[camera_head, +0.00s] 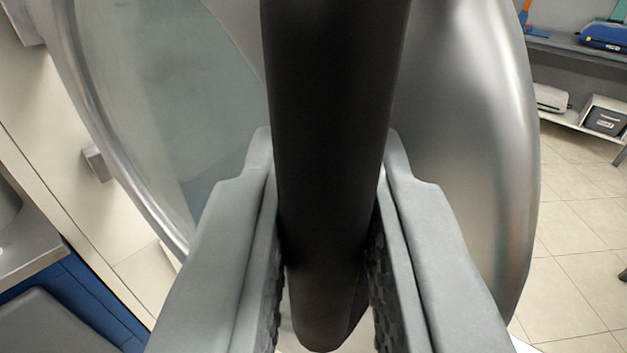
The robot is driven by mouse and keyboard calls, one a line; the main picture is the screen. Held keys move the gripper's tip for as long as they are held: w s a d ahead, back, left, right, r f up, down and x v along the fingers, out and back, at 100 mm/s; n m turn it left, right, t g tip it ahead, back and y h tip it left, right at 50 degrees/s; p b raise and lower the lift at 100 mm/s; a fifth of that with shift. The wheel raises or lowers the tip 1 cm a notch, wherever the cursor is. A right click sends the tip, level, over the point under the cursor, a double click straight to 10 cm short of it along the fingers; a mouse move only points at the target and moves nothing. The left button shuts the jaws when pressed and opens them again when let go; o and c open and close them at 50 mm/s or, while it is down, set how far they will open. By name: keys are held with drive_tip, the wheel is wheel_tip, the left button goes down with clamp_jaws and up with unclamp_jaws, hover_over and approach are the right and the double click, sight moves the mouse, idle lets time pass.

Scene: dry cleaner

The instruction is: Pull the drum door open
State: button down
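The drum door's dark handle (325,130) runs down the middle of the view, and its rounded lower end shows between my fingertips. My gripper (325,265) has one grey finger on each side of the handle, with the ridged pads against it, so it looks shut on the handle. Behind it is the round drum door, with a broad silver metal part (475,150) at right and a greenish glass pane (185,90) inside a metal rim at left. The handle and fingers hide the door's middle. I cannot tell how far the door stands open.
At left are a pale panel (30,95) and a metal-topped counter (30,245) with a blue front. At back right, a shelf (570,45) holds a blue device (606,37), with grey boxes below. Tiled floor (575,240) is clear right of the door.

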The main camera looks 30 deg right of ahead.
drive_tip(key=c, duration=1.4)
unclamp_jaws()
drive_tip(key=shift+s+d+r, duration=0.15)
drive_tip(key=shift+s+r, duration=0.05)
drive_tip(key=shift+s, duration=0.1)
drive_tip(key=shift+w+f, duration=0.1)
drive_tip(key=shift+s+a, duration=0.45)
drive_tip(key=shift+s, duration=0.05)
drive_tip(key=v, duration=1.5)
drive_tip(key=shift+s, duration=0.3)
drive_tip(key=shift+s+a, duration=0.1)
drive_tip(key=shift+s, duration=0.25)
